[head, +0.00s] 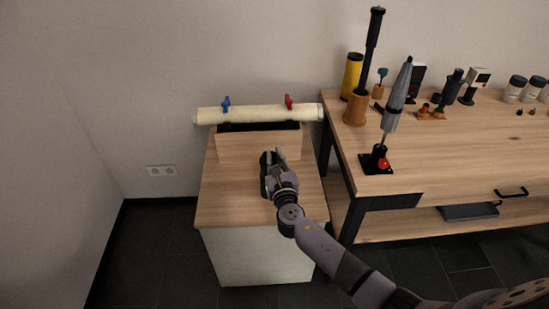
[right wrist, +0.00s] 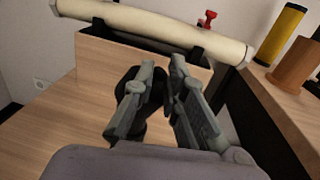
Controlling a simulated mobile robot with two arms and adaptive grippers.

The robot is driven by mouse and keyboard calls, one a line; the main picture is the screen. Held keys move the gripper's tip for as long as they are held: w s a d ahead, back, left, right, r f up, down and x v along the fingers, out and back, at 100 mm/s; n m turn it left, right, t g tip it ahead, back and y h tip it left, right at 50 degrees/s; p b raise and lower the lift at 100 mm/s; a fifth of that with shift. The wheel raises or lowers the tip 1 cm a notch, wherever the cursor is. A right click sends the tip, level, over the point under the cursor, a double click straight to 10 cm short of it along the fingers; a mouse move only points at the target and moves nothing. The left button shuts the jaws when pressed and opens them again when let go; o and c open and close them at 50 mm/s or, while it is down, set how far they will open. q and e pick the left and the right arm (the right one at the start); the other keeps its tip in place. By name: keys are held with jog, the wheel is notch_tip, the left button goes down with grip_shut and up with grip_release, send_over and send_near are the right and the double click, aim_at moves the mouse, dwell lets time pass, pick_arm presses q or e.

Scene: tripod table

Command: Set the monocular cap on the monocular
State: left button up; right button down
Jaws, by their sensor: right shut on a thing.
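My right gripper (head: 272,172) is over the wooden top of the low cabinet, in front of the wooden block. In the right wrist view, the gripper (right wrist: 162,85) is shut on a black rounded thing, probably the monocular cap (right wrist: 157,92). The fingers hide much of it, and I cannot tell whether it touches the cabinet top. A small dark upright object, perhaps the monocular (head: 452,88), stands towards the back of the workbench, well to the right of the gripper. My left gripper is not in view.
A cream tube (head: 255,114) with blue and red clips rests on the wooden block (head: 235,146), close behind the gripper. The workbench (head: 450,150) holds a tall grey tool (head: 397,95), a wooden cup (head: 356,108) and a yellow cylinder (head: 352,72). Its front right is clear.

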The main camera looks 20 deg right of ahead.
jog(key=shift+f+b, duration=0.6)
jog(key=shift+f, duration=0.15)
jog(key=c, duration=1.9)
grip_release()
jog(key=s+a+p, duration=0.1)
jog(key=s+p, duration=0.1)
jog(key=s, duration=0.9)
jog(key=shift+a+p, duration=0.35)
jog(key=shift+p, duration=0.05)
jog(key=shift+w, duration=0.1)
